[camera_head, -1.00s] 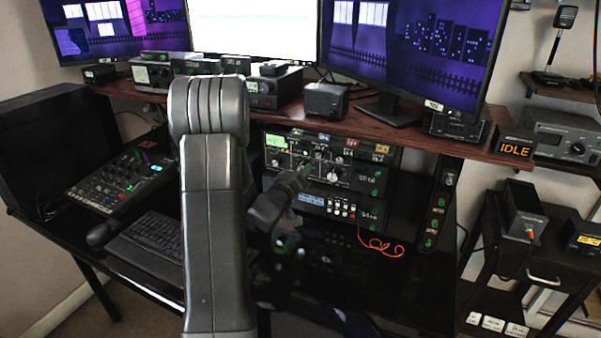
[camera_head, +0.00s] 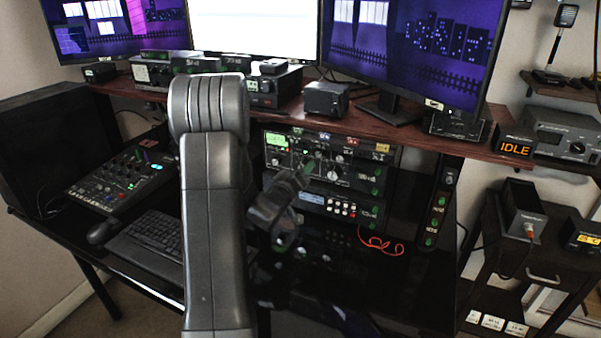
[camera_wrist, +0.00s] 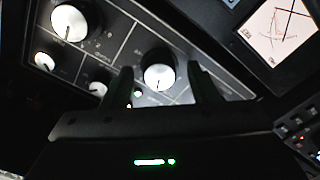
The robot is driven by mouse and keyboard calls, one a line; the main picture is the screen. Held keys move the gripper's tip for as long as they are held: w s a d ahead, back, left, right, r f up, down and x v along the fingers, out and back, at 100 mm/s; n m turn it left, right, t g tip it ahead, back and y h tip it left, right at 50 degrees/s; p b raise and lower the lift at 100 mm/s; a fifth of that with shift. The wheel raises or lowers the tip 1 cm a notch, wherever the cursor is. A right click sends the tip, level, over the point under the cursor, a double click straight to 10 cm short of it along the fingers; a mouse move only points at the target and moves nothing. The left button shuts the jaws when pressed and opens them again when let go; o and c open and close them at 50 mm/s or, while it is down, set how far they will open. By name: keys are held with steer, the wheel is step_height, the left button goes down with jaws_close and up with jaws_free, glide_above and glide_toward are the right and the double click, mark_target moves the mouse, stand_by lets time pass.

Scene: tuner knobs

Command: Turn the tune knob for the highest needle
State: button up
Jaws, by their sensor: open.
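The radio panel (camera_head: 370,170) under the desk shelf carries several knobs. In the wrist view, a white-faced knob (camera_wrist: 158,72) sits between the two dark fingers of my gripper (camera_wrist: 164,86), which are open. The fingers stand to either side of it; I cannot tell whether they touch it. Its label is too blurred to read. A white meter (camera_wrist: 280,32) with crossing dark lines shows at the upper right of the wrist view. In the head view my gripper (camera_head: 305,171) is in front of the panel and hides part of it.
Another large knob (camera_wrist: 70,22) and two smaller knobs, one at the left (camera_wrist: 45,61) and one lower (camera_wrist: 97,88), are close by. An orange cable (camera_head: 380,244) lies below the panel. A small display (camera_head: 515,148) reads IDLE.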

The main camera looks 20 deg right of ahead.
steer(key=b+v, duration=0.1)
steer(key=v, duration=1.2)
steer(key=shift+s+a, duration=0.25)
steer(key=shift+a, duration=0.1)
steer(key=shift+w, duration=0.1)
stand_by(0.8)
